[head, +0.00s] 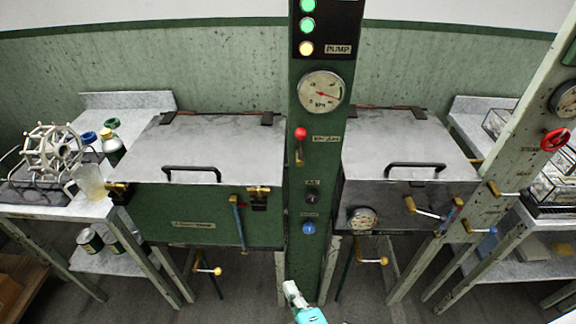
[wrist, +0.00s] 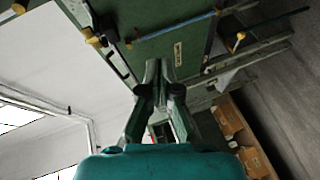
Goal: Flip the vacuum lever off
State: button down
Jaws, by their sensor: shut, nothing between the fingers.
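The vacuum lever (head: 300,140) is on the front of the green column in the head view, below a round gauge (head: 320,92). Its red ball knob is at the top, and a small label plate sits to its right. The lettering is too small to read surely. My gripper (head: 291,287) is low at the bottom of the head view, in front of the column's foot and well below the lever. In the wrist view my gripper (wrist: 158,66) is shut and empty. The lever cannot be made out in the wrist view.
Lidded basins stand left (head: 226,150) and right (head: 402,148) of the column (head: 305,230). A dark knob (head: 311,197) and a blue knob (head: 309,228) sit below the lever. Brass-ended handles (head: 208,270) stick out from the basins. A slanted post (head: 490,190) stands at right.

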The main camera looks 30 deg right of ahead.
aim_at(300, 144)
jog(key=w+r+n+h, duration=0.1)
jog(key=w+r+h, duration=0.4)
jog(key=w+r, duration=0.5)
notch_tip(300, 144, up, 14)
jog(key=w+m+g+h, duration=0.2)
jog(key=h, duration=0.5)
jog(key=shift+a+f, duration=0.25)
jog(key=shift+a, duration=0.2)
jog(key=s+d+x, duration=0.2)
jog(key=x, duration=1)
jog(key=shift+d+r, duration=0.2)
jog(key=shift+r, duration=0.2)
jog(key=shift+w+m, duration=0.15)
jog(key=shift+m, duration=0.15)
